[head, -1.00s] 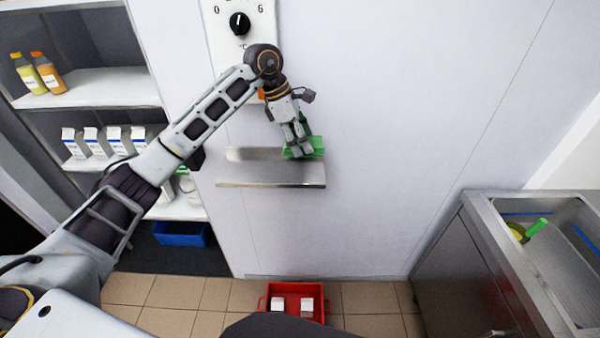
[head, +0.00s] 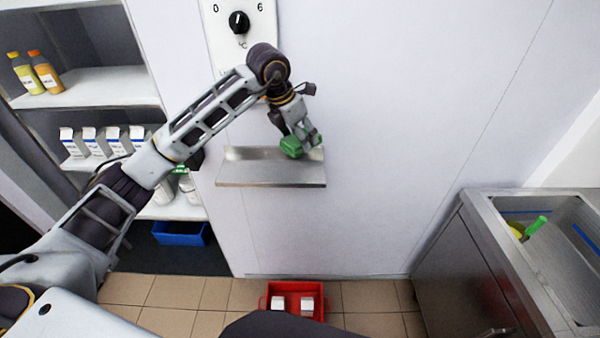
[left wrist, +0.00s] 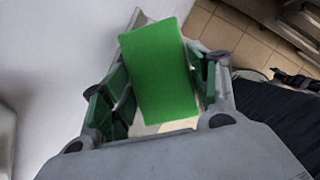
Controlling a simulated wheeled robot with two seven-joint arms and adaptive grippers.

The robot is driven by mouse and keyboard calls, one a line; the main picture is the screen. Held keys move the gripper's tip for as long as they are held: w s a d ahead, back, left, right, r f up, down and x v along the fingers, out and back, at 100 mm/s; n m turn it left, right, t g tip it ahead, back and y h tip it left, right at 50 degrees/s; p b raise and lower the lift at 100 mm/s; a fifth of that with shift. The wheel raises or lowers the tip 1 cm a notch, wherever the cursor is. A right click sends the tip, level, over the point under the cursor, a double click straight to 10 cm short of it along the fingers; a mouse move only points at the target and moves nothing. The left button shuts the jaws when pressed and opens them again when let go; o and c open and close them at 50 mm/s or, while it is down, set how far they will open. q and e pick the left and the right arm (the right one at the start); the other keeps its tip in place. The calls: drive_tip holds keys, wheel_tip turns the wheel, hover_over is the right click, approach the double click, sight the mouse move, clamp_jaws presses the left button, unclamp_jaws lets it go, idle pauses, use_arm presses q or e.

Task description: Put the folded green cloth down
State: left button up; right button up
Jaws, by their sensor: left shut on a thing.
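The folded green cloth (head: 292,147) is a small green block in the head view, at the right part of the wall shelf. In the left wrist view the cloth (left wrist: 160,72) shows as a flat green rectangle between the fingers. My left gripper (head: 304,147) is shut on it, just above or at the metal shelf (head: 250,175); I cannot tell whether the cloth touches the shelf. The gripper also shows in the left wrist view (left wrist: 157,108), with a finger on each side of the cloth. My right gripper is not in view.
A temperature dial (head: 239,22) is on the wall above the shelf. A red crate (head: 264,301) with white cartons stands on the floor below. Shelves with bottles and cartons (head: 75,140) are at the left, with a blue bin (head: 180,234) under them. A steel sink (head: 497,240) is at the right.

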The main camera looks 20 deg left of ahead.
use_arm(q)
drive_tip(key=n+y, duration=0.1)
drive_tip(key=n, duration=0.3)
drive_tip(key=shift+n+t+y, duration=0.3)
drive_tip(key=shift+y, duration=0.1)
idle(0.4)
drive_tip(key=shift+f, duration=0.65)
drive_tip(key=shift+f+p, duration=0.55)
drive_tip(key=shift+f, duration=1.9)
drive_tip(key=shift+f+p, duration=0.4)
drive_tip(key=shift+f, duration=1.5)
